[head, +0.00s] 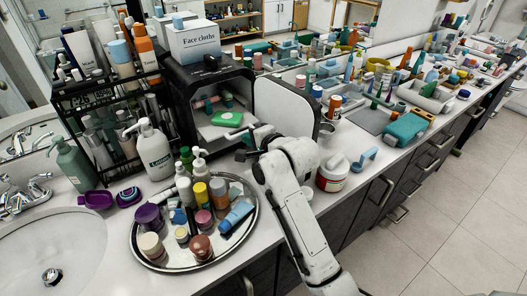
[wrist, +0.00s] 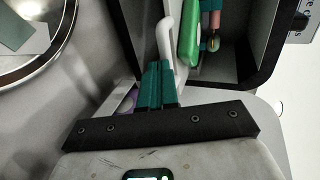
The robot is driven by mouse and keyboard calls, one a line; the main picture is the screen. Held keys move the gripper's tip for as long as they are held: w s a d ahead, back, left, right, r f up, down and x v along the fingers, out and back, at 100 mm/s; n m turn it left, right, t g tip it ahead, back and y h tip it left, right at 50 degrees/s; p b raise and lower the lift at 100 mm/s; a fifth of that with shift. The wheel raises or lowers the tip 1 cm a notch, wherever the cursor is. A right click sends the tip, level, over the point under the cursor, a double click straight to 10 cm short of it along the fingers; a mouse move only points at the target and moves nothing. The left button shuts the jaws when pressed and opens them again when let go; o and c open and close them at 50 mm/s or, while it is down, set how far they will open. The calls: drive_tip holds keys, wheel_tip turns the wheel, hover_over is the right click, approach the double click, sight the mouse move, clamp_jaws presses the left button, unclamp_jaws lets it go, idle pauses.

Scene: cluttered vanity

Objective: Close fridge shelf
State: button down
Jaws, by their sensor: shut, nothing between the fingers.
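The small black fridge (head: 184,112) stands on the counter with its white-lined door (head: 286,106) swung open to the right. Inside, a pale shelf (head: 210,131) bears a green box (head: 227,119). My gripper (head: 243,151) is in front of the opening, low and near the shelf's front. In the wrist view, my teal fingertips (wrist: 158,84) are together and empty. A rounded white edge (wrist: 164,40), probably the shelf's, is just beyond them. The green box (wrist: 189,38) and the fridge's dark wall (wrist: 238,65) are to the right. Whether the fingers touch the white edge is unclear.
A round metal tray (head: 136,249) crowded with bottles and jars is left of my arm. A white pump bottle (head: 153,152) stands before the black rack (head: 93,95). A white jar (head: 332,174) is right of my arm, close to it. A Face cloths box (head: 194,42) sits atop the fridge.

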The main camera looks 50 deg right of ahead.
sight(231, 121)
drive_tip(key=w+d, duration=0.1)
drive_tip(key=w, duration=0.2)
drive_tip(key=w+d+b, duration=0.1)
drive_tip(key=w, duration=0.3)
drive_tip(key=w+d, duration=0.1)
drive_tip(key=w, duration=0.2)
drive_tip(key=shift+w+b, duration=0.25)
drive_tip(key=shift+b, duration=0.1)
drive_tip(key=shift+s+f, duration=0.1)
